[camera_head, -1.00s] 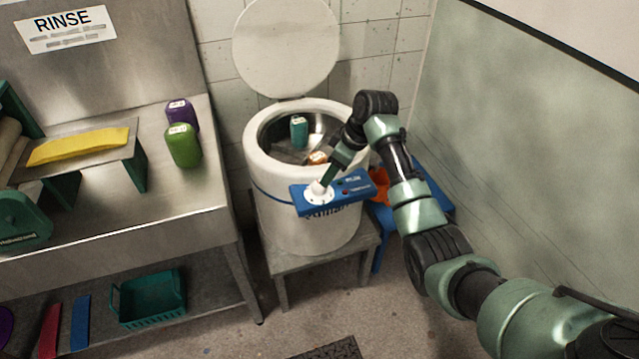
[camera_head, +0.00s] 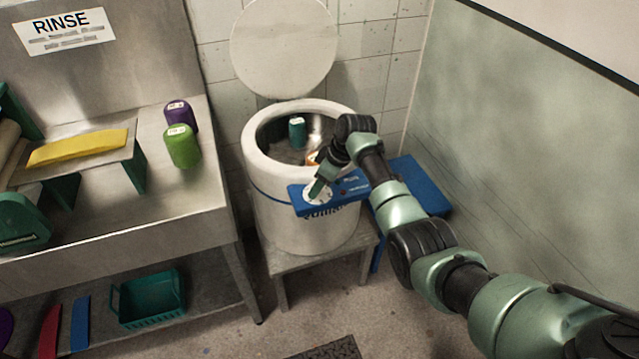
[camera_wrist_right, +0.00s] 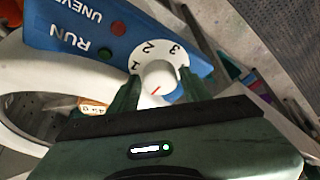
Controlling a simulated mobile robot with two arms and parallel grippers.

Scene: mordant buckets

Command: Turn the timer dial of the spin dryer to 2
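The spin dryer (camera_head: 290,222) is a white drum with its round lid raised. Its blue control panel (camera_head: 296,199) juts out at the front. The white timer dial (camera_wrist_right: 182,60) carries printed numbers, with 2 and 3 readable, and a knob (camera_wrist_right: 158,76) with a red line. The line points at no number I can read clearly. My right gripper (camera_head: 318,190) is at the dial; in the wrist view its fingers (camera_wrist_right: 158,88) stand on either side of the knob. I cannot tell whether both press on it. My left gripper is out of view.
A teal container (camera_head: 297,132) and an orange-topped one (camera_head: 312,158) are in the open drum. A steel sink unit (camera_head: 190,198) with green (camera_head: 182,147) and purple (camera_head: 180,115) containers is at left. A blue surface (camera_head: 422,185) is right of the dryer, behind my arm.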

